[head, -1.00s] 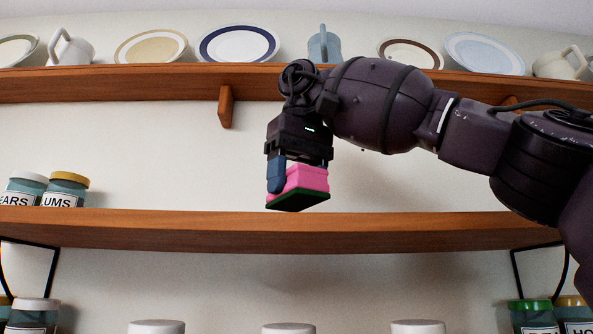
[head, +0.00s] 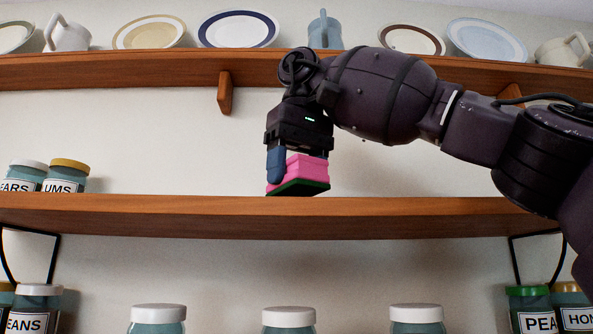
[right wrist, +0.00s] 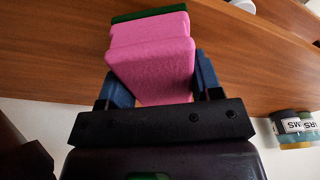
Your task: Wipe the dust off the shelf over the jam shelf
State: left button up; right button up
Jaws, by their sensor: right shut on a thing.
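A pink sponge (head: 308,170) with a dark green pad on its underside is held in my right gripper (head: 298,165). The blue fingers are shut on it, one on each side, as the right wrist view shows the sponge (right wrist: 150,60) between them. The wooden middle shelf (head: 200,215) spans the head view, and the green pad is at its top edge; I cannot tell if it touches. The shelf's top surface is hidden from the head view, and I see no dust. My left gripper is not in view.
Jars labelled EARS (head: 22,178) and UMS (head: 66,177) stand at the shelf's left end. An upper shelf (head: 120,70) with plates and mugs is above, with a wooden bracket (head: 225,92) below it. More jars (head: 288,320) stand below. The shelf's middle is clear.

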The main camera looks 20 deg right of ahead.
aim_at(318, 182)
jog(key=shift+f+b, duration=0.35)
jog(key=shift+f, duration=0.45)
jog(key=shift+d, duration=0.15)
jog(key=shift+s+d+p, duration=0.25)
jog(key=shift+d, duration=0.45)
jog(key=shift+s+d+p, duration=0.2)
jog(key=shift+d, duration=0.5)
jog(key=shift+s+d+f, duration=0.1)
jog(key=shift+s+d, duration=0.2)
jog(key=shift+d, duration=0.6)
jog(key=shift+s+d+f, duration=0.1)
jog(key=shift+s+d, duration=0.15)
jog(key=shift+d, duration=0.6)
jog(key=shift+s+d+r, duration=0.1)
jog(key=shift+s+d, duration=0.25)
jog(key=shift+d, duration=0.9)
jog(key=shift+s+d+r, duration=0.1)
jog(key=shift+s+d, duration=0.25)
jog(key=shift+d, duration=0.85)
jog(key=shift+s+d+r, duration=0.1)
jog(key=shift+s+d, duration=0.25)
jog(key=shift+d, duration=0.9)
jog(key=shift+d, duration=0.1)
jog(key=shift+s+d, duration=0.25)
jog(key=shift+d, duration=0.5)
jog(key=shift+s+d, duration=0.25)
jog(key=shift+d, duration=0.45)
jog(key=shift+f, duration=0.1)
